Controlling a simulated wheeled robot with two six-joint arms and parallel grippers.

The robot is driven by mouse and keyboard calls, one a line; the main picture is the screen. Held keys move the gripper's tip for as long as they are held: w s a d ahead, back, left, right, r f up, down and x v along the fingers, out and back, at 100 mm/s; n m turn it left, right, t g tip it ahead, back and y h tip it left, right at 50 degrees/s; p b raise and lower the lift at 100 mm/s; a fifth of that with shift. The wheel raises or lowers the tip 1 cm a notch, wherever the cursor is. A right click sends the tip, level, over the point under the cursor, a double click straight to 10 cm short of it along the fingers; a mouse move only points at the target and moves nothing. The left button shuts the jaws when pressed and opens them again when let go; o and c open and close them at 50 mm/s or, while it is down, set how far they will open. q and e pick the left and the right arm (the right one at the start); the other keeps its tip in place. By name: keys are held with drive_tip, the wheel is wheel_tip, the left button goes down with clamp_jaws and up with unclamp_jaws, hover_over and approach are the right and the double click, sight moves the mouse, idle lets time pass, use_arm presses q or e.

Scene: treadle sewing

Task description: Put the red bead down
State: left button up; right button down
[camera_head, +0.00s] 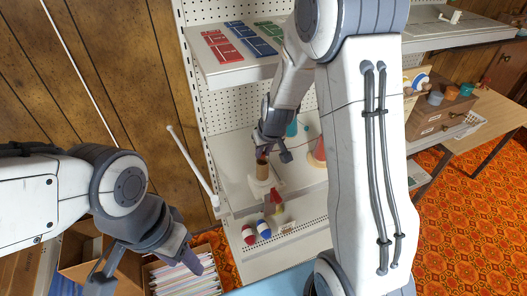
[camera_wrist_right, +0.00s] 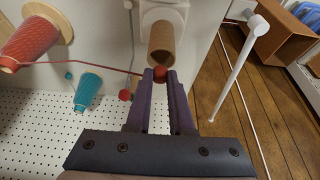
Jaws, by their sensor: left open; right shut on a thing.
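The red bead (camera_wrist_right: 160,74) is between the fingertips of my right gripper (camera_wrist_right: 160,85), just in front of a brown tube (camera_wrist_right: 162,45) in the right wrist view. The tube sits in a white holder (camera_wrist_right: 165,14). In the head view my right gripper (camera_head: 271,150) is over the pale shelf, close to the brown tube (camera_head: 262,168); the bead cannot be made out there. A red thread (camera_wrist_right: 85,68) runs from a red cone (camera_wrist_right: 36,42) toward the bead. My left gripper (camera_head: 146,266) is open and empty at lower left, near a box of papers.
A teal cone (camera_wrist_right: 89,92) and another small red bead (camera_wrist_right: 124,95) are by the pegboard. Two red, white and blue spools (camera_head: 256,231) stand on the lower shelf. A white rod (camera_head: 194,163) is left of the shelf. An upper shelf (camera_head: 235,67) holds colored packs.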

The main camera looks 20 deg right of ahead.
drive_tip(key=shift+f, duration=0.3)
drive_tip(key=shift+r, duration=0.1)
drive_tip(key=c, duration=0.8)
unclamp_jaws()
